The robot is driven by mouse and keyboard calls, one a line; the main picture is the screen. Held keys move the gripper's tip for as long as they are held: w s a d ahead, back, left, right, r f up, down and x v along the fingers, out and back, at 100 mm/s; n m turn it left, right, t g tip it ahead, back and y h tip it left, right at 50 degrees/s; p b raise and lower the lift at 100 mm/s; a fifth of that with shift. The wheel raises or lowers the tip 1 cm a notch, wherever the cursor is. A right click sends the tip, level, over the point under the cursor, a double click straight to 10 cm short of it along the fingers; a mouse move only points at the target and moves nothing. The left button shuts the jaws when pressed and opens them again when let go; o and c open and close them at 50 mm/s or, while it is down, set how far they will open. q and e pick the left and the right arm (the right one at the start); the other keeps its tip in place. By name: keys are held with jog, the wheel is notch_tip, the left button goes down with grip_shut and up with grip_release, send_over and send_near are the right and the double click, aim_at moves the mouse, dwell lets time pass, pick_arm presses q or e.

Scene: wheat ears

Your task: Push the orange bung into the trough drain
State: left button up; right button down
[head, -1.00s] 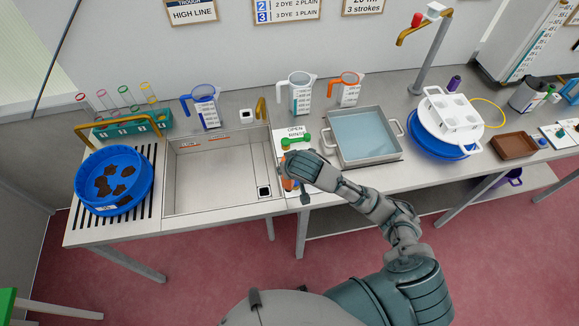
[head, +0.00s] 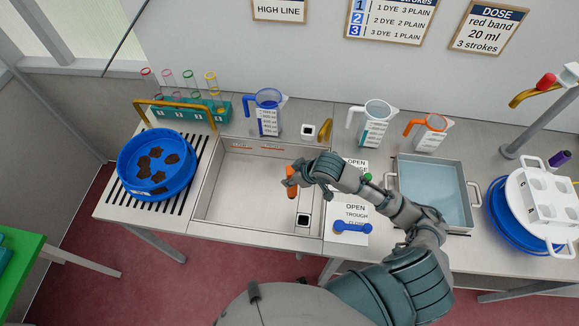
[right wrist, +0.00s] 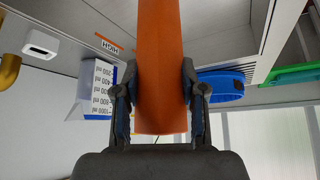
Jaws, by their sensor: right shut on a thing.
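My right gripper (head: 293,180) is shut on the orange bung (head: 291,187), over the right part of the metal trough (head: 240,205). In the right wrist view the bung (right wrist: 160,60) is a long orange piece between both fingers. In the head view it hangs roughly upright; its height above the trough floor is hard to tell. A black square opening with a pale frame, seemingly the drain (head: 303,220), shows in the trough's front right corner. It lies in front of and slightly right of the bung, and nothing covers it. My left gripper is out of view.
A blue tub (head: 176,192) with brown pieces stands on the slatted board left of the trough. A blue-handled jug (head: 267,115) and a test tube rack (head: 185,112) stand behind. A blue-handled item (head: 352,227) and a water basin (head: 432,195) are to the right.

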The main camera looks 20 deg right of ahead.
jog(key=s+d+f+n+g+y+p, duration=0.2)
jog(key=s+f+n+g+y+p, duration=0.1)
jog(key=s+n, duration=0.3)
jog(key=shift+s+d+f+n+g, duration=0.25)
jog(key=shift+f+n+g, duration=0.25)
jog(key=shift+n, duration=0.8)
jog(key=shift+a, duration=0.15)
jog(key=shift+p, duration=0.35)
notch_tip(320, 180, down, 6)
jog(key=b, duration=0.3)
jog(key=shift+r+p, duration=0.1)
jog(key=shift+p, duration=0.45)
jog(key=shift+f, duration=0.25)
